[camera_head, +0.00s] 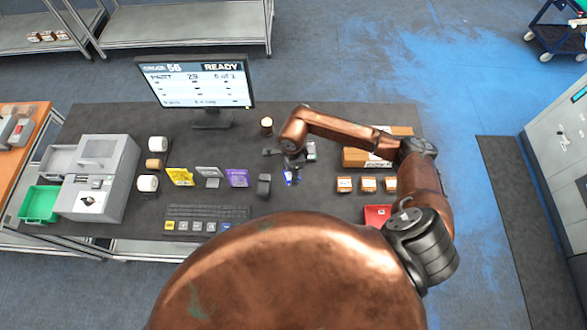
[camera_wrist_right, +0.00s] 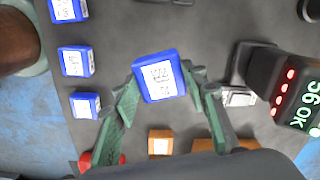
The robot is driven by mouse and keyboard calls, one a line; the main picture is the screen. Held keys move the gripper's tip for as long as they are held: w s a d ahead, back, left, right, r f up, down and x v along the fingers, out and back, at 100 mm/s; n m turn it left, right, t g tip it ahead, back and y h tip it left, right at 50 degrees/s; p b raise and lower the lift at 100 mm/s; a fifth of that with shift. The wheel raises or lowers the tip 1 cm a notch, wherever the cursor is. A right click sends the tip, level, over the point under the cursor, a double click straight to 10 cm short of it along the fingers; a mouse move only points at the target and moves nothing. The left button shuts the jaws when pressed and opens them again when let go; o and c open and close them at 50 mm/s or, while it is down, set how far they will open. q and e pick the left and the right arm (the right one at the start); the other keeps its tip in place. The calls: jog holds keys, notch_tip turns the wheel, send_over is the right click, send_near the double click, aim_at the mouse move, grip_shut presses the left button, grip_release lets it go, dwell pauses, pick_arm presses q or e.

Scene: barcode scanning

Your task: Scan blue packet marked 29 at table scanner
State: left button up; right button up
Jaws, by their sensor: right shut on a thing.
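The blue packet (camera_wrist_right: 158,75) is between the fingers of my right gripper (camera_wrist_right: 160,92) in the right wrist view. Its white label faces the camera, but I cannot read its number surely. In the head view the small blue packet (camera_head: 288,177) hangs at my right gripper (camera_head: 291,167), over the middle of the table. The table scanner (camera_wrist_right: 278,82) is dark, with red lights and a display reading "56 OK", at the right of the wrist view. The packet is apart from it. My left gripper does not show.
Three labelled packets (camera_head: 368,184) stand right of the gripper, near a red tray (camera_head: 375,212). The wrist view shows other blue packets (camera_wrist_right: 76,62) and an orange one (camera_wrist_right: 160,142). Card stands (camera_head: 208,174) and a keyboard (camera_head: 207,217) lie left.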

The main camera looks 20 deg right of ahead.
jog(key=m, duration=0.1)
jog(key=m+p, duration=0.1)
jog(key=shift+s+d+f+m+p, duration=0.1)
jog(key=shift+s+f+m+p, duration=0.1)
jog(key=shift+s+m+p, duration=0.15)
jog(key=shift+f+m, duration=0.15)
jog(key=shift+m, duration=0.1)
jog(key=shift+f, duration=0.2)
jog(key=w+f+b, duration=0.1)
jog(key=w+d+f+b, duration=0.1)
jog(key=w+f+b, duration=0.1)
jog(key=f, duration=0.1)
jog(key=shift+w+d+b, duration=0.15)
jog(key=shift+d+b, duration=0.15)
jog(key=shift+d, duration=0.1)
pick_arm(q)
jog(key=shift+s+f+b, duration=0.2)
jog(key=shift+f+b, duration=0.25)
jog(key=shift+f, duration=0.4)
pick_arm(e)
jog(key=shift+w+d+f, duration=0.25)
jog(key=shift+w+f, duration=0.2)
jog(key=shift+w, duration=0.05)
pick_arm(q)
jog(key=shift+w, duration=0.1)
